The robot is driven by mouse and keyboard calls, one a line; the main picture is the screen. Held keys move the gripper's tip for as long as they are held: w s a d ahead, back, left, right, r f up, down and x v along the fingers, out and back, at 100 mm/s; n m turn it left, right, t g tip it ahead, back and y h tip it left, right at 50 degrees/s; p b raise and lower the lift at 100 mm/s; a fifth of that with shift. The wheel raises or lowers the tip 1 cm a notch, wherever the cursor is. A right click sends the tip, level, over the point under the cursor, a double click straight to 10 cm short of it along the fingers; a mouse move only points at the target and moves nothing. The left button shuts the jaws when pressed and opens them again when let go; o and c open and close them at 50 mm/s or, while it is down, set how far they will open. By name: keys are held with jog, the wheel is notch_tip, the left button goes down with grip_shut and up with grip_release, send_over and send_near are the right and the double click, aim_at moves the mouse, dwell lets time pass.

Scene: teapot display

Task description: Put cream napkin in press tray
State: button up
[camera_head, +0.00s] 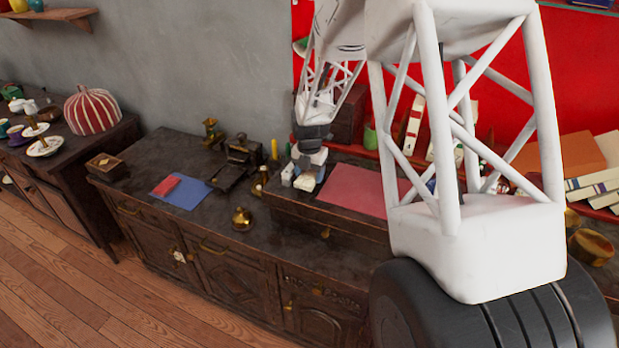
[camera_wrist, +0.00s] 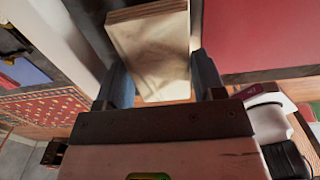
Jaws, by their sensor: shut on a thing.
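The cream napkin (camera_wrist: 150,45) is a pale folded block with layered edges. In the wrist view it sits between the two fingers of my gripper (camera_wrist: 163,80), which is shut on it. In the head view my gripper (camera_head: 311,166) is over the left end of the raised section, and the cream napkin (camera_head: 306,182) shows small and pale below it. The dark press (camera_head: 243,150) stands to the left on the lower cabinet top. A flat dark tray (camera_head: 226,178) lies at its front. Whether the napkin touches the surface below is unclear.
A pink-red mat (camera_head: 366,190) lies right of my gripper. Small white items (camera_head: 288,174) and a brass piece (camera_head: 260,181) stand close on the left. A brass bell (camera_head: 242,219) and a blue mat (camera_head: 183,193) with a red item lie farther left. Dark cabinet top is bare between them.

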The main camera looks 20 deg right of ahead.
jog(key=shift+r, duration=0.75)
jog(key=s+a+r, duration=0.1)
jog(key=s+a, duration=0.1)
jog(key=s, duration=1.3)
jog(key=shift+s+a, duration=0.25)
jog(key=shift+s, duration=0.1)
jog(key=shift+r, duration=0.1)
jog(key=shift+w, duration=0.1)
jog(key=w+a+r+m, duration=0.1)
jog(key=w+r+m, duration=0.3)
jog(key=w+m, duration=0.5)
jog(key=w+a+r+m, duration=0.1)
jog(key=w+r+m, duration=0.3)
jog(key=w+m, duration=0.6)
jog(key=w+a+r+m, duration=0.1)
jog(key=w+r+m, duration=0.45)
jog(key=w, duration=0.65)
jog(key=w+a+f+m, duration=0.5)
jog(key=w+a+f, duration=0.2)
jog(key=a+f, duration=0.2)
jog(key=w+a+f+m, duration=0.6)
jog(key=a+f, duration=0.3)
jog(key=f, duration=0.3)
jog(key=shift+w, duration=0.8)
